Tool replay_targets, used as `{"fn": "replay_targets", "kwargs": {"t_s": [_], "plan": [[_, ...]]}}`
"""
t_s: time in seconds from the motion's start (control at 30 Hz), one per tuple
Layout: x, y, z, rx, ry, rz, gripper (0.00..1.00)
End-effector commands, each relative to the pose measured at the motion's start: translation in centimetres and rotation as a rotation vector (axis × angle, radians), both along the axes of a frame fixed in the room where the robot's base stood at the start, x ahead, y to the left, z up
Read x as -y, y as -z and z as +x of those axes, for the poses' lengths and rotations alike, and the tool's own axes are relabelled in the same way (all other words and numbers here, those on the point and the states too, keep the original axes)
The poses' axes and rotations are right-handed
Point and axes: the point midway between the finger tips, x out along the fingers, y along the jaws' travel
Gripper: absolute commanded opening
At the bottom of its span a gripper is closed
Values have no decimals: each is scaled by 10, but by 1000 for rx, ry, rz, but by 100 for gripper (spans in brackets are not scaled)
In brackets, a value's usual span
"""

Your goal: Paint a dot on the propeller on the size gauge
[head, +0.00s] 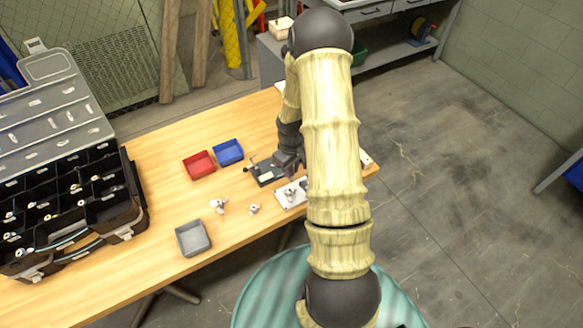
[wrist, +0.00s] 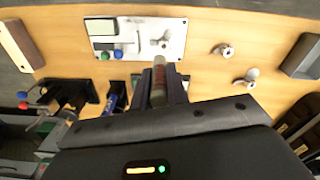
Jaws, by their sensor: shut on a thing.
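My gripper (wrist: 160,88) is shut on a slim marker-like cylinder (wrist: 159,74) with a reddish band, pointing away from the wrist toward the size gauge. The gauge is a white plate (wrist: 176,24) with dark and green patches; in the head view, part of it (head: 283,203) shows beside my arm. A small pale propeller (head: 291,192) appears to sit on the plate. In the wrist view, the cylinder's grey end overlaps the plate and hides what is behind it; I cannot tell whether it touches the propeller. In the head view, my gripper (head: 290,165) is partly hidden by my arm.
Two loose propellers (head: 219,205) (head: 254,209) lie left of the gauge. A grey tray (head: 193,238), a red tray (head: 199,165) and a blue tray (head: 228,152) stand on the wooden table. A dark fixture (head: 266,171) is close behind the gauge. A black organiser case (head: 128,212) fills the left.

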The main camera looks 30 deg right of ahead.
Motion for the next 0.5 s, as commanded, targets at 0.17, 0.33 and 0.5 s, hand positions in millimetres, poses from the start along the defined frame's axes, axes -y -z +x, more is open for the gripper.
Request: {"fn": "replay_targets", "kwargs": {"t_s": [0.17,0.33,0.5], "plan": [[0,19,0,0,0,0,0],[0,30,0,0,0,-1,0],[0,31,0,1,1,-1,0]]}}
